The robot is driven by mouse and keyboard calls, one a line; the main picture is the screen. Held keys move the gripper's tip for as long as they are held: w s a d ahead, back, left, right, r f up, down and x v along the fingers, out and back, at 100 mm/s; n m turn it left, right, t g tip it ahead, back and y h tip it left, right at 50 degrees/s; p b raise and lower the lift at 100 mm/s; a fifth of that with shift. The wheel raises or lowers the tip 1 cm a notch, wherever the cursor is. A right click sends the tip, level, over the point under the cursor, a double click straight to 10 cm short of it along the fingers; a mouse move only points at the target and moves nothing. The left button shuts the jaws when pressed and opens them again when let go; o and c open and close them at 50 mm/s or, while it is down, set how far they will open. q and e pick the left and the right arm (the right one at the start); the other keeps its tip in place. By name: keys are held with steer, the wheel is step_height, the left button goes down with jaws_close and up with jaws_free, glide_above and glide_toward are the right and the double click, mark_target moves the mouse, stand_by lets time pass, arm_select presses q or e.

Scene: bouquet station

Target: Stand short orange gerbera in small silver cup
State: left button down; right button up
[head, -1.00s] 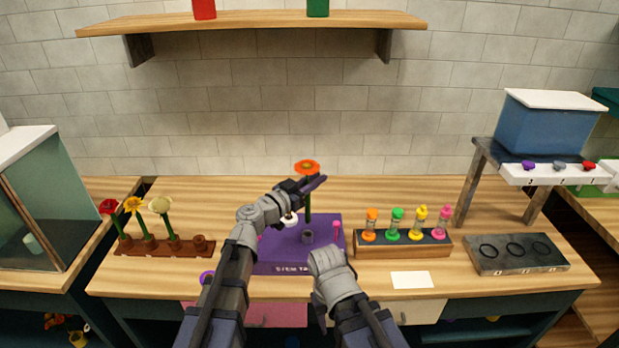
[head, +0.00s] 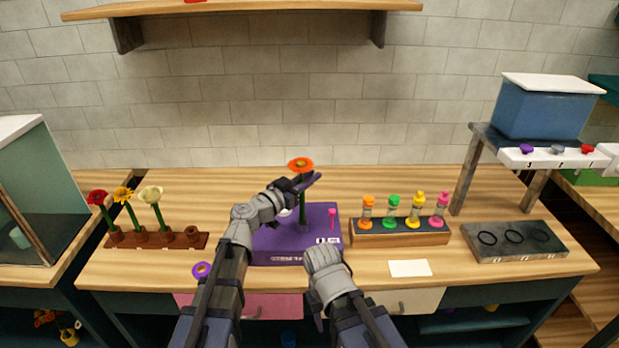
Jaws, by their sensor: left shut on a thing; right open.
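The orange gerbera (head: 301,164) is upright on a green stem above the purple stand (head: 277,244). My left gripper (head: 312,181) is shut on its stem, just under the bloom. The small silver cup (head: 303,225) is on the stand, below the flower. The stem's lower end meets the cup in the picture; I cannot tell whether it is inside. My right gripper (head: 317,314) is open and low at the table's front edge, partly hidden by my own arm, with nothing seen in it.
A brown rack (head: 170,241) with red, yellow and cream flowers stands at left. A wooden box (head: 400,234) with several coloured bottles stands right of the stand. A grey ring tray (head: 515,241) lies at far right. A pink pin (head: 332,217) stands near the cup.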

arm_select(q)
steer(key=shift+f+b, duration=1.8)
stand_by(2.6)
steer(key=shift+c, duration=1)
jaws_free()
steer(key=v, duration=0.9)
stand_by(0.8)
stand_by(0.5)
